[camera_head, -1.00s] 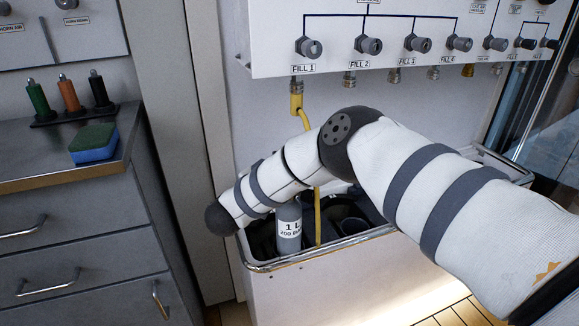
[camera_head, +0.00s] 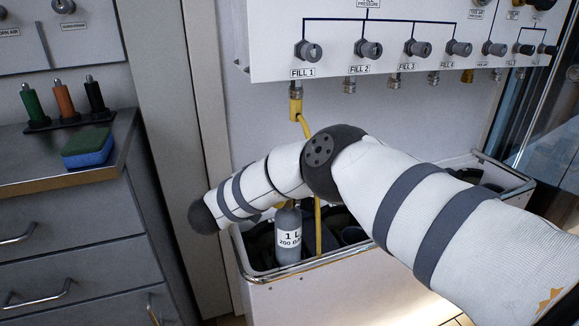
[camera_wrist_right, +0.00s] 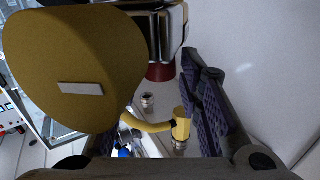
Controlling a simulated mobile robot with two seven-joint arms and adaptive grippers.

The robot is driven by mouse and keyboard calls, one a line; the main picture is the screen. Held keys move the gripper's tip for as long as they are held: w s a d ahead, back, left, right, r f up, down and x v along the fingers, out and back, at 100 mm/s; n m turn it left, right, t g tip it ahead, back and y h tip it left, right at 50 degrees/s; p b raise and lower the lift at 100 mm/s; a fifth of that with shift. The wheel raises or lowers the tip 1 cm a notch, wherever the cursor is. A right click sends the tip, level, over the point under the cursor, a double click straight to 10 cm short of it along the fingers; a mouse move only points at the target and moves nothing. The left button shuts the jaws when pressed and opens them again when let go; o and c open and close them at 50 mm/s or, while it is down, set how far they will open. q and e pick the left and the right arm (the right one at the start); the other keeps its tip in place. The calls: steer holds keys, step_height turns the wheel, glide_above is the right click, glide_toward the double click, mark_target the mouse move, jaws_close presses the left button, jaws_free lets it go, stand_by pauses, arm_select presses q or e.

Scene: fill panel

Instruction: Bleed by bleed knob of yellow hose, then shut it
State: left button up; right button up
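In the right wrist view, my right gripper (camera_wrist_right: 158,125) appears open, with textured fingers spread apart. A large rounded yellow piece (camera_wrist_right: 75,60) with a pale bar, perhaps the bleed knob, is very close to the camera and partly covers the left finger. The hose's upper fitting (camera_wrist_right: 181,125) shows beyond the fingers. My left gripper is out of view.
The fill panel (camera_head: 400,22) with several knobs is above the trough (camera_head: 345,258). At left, a drawer counter (camera_head: 60,170) carries a blue-green sponge (camera_head: 88,148) and several coloured handles. The right arm crosses in front of the trough.

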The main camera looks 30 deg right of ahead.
steer(key=v, duration=1.2)
